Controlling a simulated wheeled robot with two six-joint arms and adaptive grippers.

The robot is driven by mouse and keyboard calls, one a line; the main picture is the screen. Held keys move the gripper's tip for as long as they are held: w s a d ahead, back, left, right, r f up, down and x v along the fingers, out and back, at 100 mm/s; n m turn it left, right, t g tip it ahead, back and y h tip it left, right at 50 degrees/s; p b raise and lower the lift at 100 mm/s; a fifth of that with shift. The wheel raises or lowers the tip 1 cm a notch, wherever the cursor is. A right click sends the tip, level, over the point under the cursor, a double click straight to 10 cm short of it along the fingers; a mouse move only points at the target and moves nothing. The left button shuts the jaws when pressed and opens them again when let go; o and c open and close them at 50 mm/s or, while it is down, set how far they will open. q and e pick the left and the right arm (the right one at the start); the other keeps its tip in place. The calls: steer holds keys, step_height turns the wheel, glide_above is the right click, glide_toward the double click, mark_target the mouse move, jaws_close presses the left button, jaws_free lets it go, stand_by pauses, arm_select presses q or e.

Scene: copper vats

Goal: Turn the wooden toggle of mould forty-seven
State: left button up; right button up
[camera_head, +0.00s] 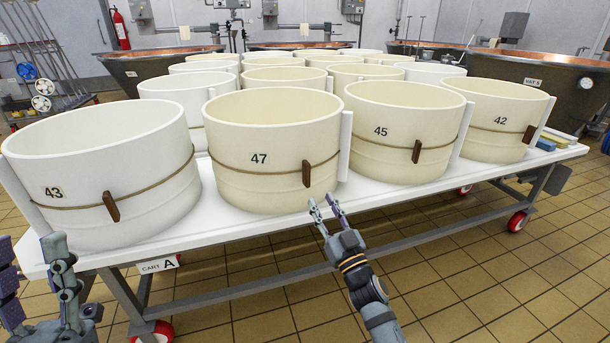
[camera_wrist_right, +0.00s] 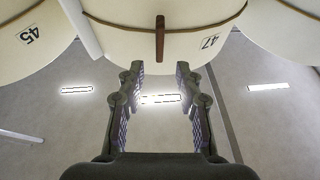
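Mould 47 (camera_head: 262,160) is a cream round mould at the front middle of the cart, with a cord around it. Its dark wooden toggle (camera_head: 307,173) hangs on the cord, nearly upright, at the mould's right front. The toggle also shows in the right wrist view (camera_wrist_right: 160,38), centred beyond the fingers. My right gripper (camera_head: 325,203) is open and empty, just below and to the right of the toggle, apart from it.
Mould 45 (camera_head: 400,130) and mould 42 (camera_head: 505,120) stand to the right, each with its own toggle. More moulds crowd behind. The white cart top (camera_head: 225,225) has a narrow bare front edge. A white upright strip (camera_head: 345,145) stands between moulds 47 and 45.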

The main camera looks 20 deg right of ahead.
mark_target(309, 177)
steer(key=p+x, duration=0.1)
steer(key=x, duration=0.7)
steer(key=shift+w+r+p, duration=0.15)
steer(key=shift+w+p, duration=0.2)
steer(key=shift+p, duration=0.05)
steer(key=shift+w+a+r, duration=0.1)
steer(key=shift+w+r, duration=0.05)
steer(key=shift+w, duration=0.3)
arm_select(q)
steer(key=w+f+n+g+y, duration=0.3)
steer(key=w+f+g, duration=0.4)
steer(key=f, duration=0.6)
steer(key=w+y, duration=0.1)
steer(key=w, duration=0.1)
steer(key=shift+w+a+f+n+g+y, duration=0.3)
steer(key=shift+w+g+y, duration=0.05)
steer(key=shift+g+y, duration=0.05)
arm_select(e)
steer(key=shift+c, duration=0.3)
jaws_close()
